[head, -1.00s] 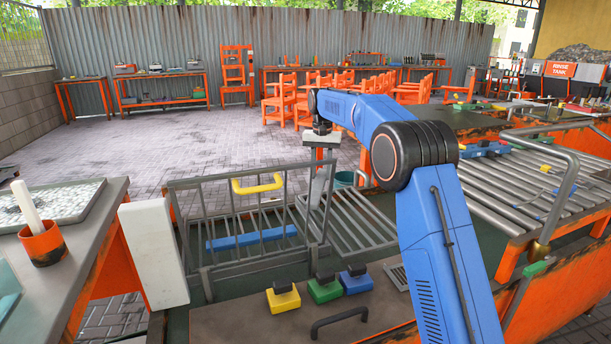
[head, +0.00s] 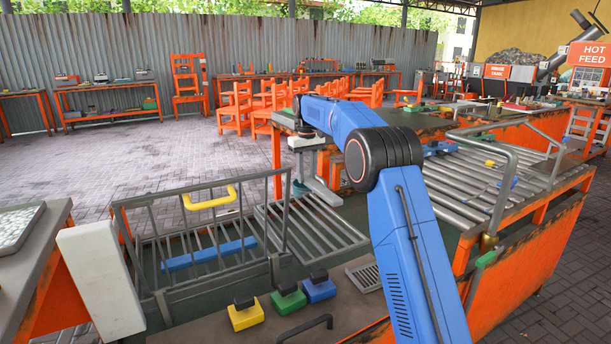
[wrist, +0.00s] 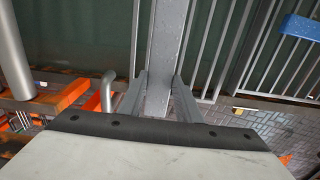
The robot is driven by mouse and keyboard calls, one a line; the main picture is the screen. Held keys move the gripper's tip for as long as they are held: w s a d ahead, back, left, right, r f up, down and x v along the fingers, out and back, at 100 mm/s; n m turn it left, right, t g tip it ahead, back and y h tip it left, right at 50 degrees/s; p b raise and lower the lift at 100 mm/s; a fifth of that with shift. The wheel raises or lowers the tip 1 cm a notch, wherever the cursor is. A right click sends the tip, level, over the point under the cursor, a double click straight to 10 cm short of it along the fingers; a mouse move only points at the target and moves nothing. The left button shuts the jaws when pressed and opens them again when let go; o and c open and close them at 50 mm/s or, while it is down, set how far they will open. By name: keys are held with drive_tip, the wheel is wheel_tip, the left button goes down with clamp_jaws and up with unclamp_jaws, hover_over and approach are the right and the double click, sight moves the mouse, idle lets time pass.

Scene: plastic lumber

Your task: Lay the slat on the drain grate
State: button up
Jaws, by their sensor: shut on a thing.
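My gripper (wrist: 158,95) is shut on a grey slat (wrist: 168,45), which runs away from between the two fingers in the wrist view. In the head view the slat (head: 323,190) shows as a light grey strip below and right of my wrist. The barred metal drain grate (head: 312,228) lies over a green trough, right of a wire basket. The slat is over the grate's far part; I cannot tell whether it touches the bars. In the wrist view, grate bars (wrist: 213,45) show right of the slat.
The wire basket (head: 150,292) has a yellow handle (head: 210,199) and a blue slat (head: 208,254) inside. Yellow (head: 246,315), green (head: 288,300) and blue (head: 319,289) blocks stand in front. A small slotted plate (head: 366,278) lies near my arm. A roller conveyor (head: 465,185) is at right.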

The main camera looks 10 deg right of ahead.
hover_over(307, 205)
drive_tip(key=shift+s+a+f, duration=0.1)
drive_tip(key=shift+f, duration=4.2)
drive_tip(key=shift+f, duration=0.65)
drive_tip(key=o, duration=1.3)
wheel_tip(307, 205, up, 17)
drive_tip(key=shift+r, duration=0.2)
